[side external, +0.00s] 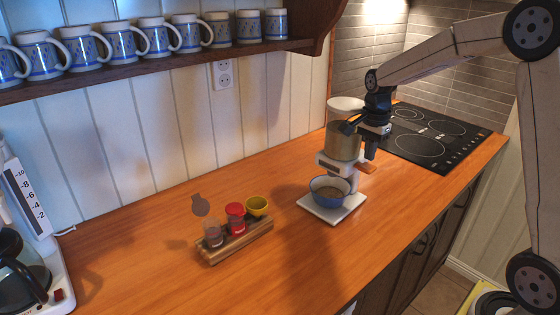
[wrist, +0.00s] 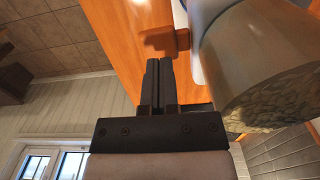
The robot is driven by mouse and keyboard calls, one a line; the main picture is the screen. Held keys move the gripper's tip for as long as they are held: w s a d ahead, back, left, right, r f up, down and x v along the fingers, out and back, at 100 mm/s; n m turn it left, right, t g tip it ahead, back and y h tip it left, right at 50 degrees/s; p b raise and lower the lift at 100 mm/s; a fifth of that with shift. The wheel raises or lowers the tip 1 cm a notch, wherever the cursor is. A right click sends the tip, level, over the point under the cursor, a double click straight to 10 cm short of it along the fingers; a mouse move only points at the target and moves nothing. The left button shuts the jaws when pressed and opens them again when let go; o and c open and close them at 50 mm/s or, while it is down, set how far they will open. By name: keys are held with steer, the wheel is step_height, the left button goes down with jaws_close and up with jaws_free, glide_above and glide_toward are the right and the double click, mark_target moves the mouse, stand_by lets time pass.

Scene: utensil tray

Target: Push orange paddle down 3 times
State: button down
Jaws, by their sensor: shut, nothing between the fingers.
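The orange paddle (side external: 367,166) sticks out from the right side of a white dispenser (side external: 338,160). It also shows in the wrist view (wrist: 164,43), just beyond my fingertips. The dispenser has a see-through container (side external: 342,142), which looks partly filled in the wrist view (wrist: 275,90). A blue-rimmed bowl (side external: 330,190) stands on its white base (side external: 347,211). My gripper (side external: 371,156) is shut and empty, pointing down close above the paddle; it also shows in the wrist view (wrist: 159,62). I cannot tell whether the fingertips touch the paddle.
A wooden rack (side external: 240,240) with small jars stands left on the orange wooden counter (side external: 140,235). A black cooktop (side external: 435,138) lies behind my gripper to the right. A shelf (side external: 165,58) of mugs hangs above. The counter between rack and dispenser is clear.

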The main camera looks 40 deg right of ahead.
mark_target(368, 166)
steer(key=shift+f, duration=1.85)
steer(key=shift+r, duration=2)
steer(key=shift+r, duration=0.1)
steer(key=shift+r, duration=2.4)
steer(key=s+a+f+n+t, duration=0.2)
steer(key=s+a+f+n, duration=1.1)
steer(key=a+n, duration=0.3)
steer(key=shift+f+n+t, duration=0.3)
steer(key=shift+f+n, duration=0.1)
steer(key=shift+n, duration=0.6)
